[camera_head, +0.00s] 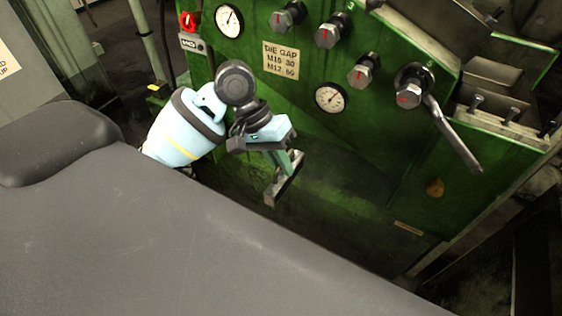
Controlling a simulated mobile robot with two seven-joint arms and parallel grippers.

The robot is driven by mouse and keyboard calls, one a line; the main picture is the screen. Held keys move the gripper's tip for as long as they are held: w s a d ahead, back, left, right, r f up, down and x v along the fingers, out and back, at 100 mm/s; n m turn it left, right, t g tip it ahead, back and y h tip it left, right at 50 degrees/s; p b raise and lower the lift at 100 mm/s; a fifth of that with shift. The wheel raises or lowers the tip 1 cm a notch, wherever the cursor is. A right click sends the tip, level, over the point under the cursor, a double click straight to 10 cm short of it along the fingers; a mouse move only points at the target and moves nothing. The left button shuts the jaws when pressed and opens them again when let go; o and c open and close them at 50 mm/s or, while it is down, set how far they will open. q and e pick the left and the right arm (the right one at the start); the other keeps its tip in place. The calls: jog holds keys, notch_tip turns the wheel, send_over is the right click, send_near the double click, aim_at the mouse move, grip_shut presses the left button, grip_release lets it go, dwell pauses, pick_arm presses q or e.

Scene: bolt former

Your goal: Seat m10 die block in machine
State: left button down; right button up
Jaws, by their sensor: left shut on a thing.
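My left gripper (284,168) comes in from the left and hangs in front of the green bolt-former machine (370,150). It is shut on a small grey metal block (284,188), held below the gripper and tilted in the picture. I take it for the die block; no size marking can be read on it. The block appears apart from the machine's front panel. The fingers hide part of the block. A seat for the block cannot be made out clearly. My right gripper is not in view.
The panel carries a die gap label (281,60), a gauge (330,97), several knobs, a red switch (188,20) and a protruding lever (455,135) right of the gripper. Metal blocks with bolts (497,85) sit at the upper right. Open space lies below the held block.

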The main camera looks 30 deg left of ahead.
pick_arm(q)
jog(key=shift+d+r, duration=0.2)
jog(key=shift+d, duration=0.15)
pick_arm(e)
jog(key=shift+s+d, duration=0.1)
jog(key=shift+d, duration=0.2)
pick_arm(q)
jog(key=shift+d+r, duration=0.1)
jog(key=shift+w+d+r+m, duration=0.2)
jog(key=shift+d+r+m, duration=0.05)
jog(key=shift+d+m, duration=0.1)
jog(key=shift+d+r+m+t, duration=0.15)
jog(key=shift+d+m+t, duration=0.15)
jog(key=shift+d, duration=0.2)
